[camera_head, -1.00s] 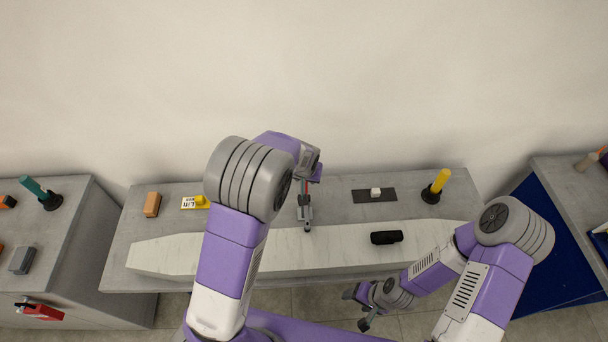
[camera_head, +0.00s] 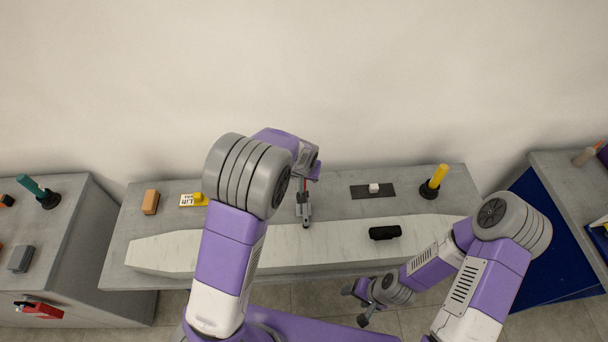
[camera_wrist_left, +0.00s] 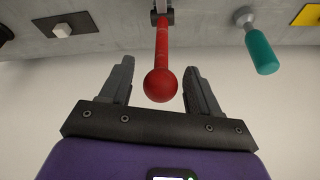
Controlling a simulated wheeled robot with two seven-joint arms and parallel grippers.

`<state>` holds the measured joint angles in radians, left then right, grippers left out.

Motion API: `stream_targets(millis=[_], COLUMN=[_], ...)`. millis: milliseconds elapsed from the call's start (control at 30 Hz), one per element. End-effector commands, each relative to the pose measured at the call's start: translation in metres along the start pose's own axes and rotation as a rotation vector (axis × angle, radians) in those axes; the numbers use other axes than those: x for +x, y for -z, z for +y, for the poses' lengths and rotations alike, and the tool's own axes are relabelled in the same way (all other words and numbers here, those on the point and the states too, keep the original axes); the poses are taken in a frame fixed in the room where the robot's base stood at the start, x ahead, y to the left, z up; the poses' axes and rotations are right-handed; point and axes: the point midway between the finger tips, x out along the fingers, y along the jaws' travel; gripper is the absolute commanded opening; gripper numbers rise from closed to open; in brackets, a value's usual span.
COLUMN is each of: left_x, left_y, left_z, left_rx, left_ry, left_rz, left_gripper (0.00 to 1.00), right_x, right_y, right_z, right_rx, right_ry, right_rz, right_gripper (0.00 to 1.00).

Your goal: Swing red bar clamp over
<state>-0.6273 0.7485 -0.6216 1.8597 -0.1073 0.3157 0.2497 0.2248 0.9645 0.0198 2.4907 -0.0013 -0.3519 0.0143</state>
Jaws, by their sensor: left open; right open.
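The bar clamp (camera_head: 304,210) stands on the grey table, with a little of its red bar showing beside my left wrist in the head view. In the left wrist view the red bar (camera_wrist_left: 162,45) ends in a red ball and lies between the two open fingers of my left gripper (camera_wrist_left: 160,70). A gap shows on both sides, so the fingers look apart from it. In the head view my left arm hides most of that gripper. My right gripper (camera_head: 356,305) is open and empty, low in front of the table's front edge.
A long pale slab (camera_head: 345,243) lies along the table front with a black cylinder (camera_head: 385,232) on it. A black mat with a white cube (camera_head: 374,188) and a yellow handle (camera_head: 435,180) stand right. A brown block (camera_head: 150,201) and yellow sign lie left. A teal handle (camera_wrist_left: 262,52) is near the clamp.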

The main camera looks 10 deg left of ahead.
Motion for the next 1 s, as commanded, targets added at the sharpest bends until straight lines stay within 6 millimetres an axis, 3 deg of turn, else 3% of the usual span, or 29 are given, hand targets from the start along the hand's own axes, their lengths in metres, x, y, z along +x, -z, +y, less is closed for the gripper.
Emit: stream_targets(millis=[500,1000], left_x=[-0.07,-0.074], left_y=[0.0,-0.001], left_z=[0.002,0.001], left_rx=[0.001,0.001], left_ry=[-0.002,0.0], left_rz=[0.0,-0.002], left_gripper=[0.62,0.62], right_x=[-0.002,-0.002], right_y=[0.0,0.0], right_z=[-0.001,-0.001], right_rx=[0.0,0.0], right_ry=[0.0,0.0], right_rz=[0.0,0.0], right_gripper=[0.66,0.66])
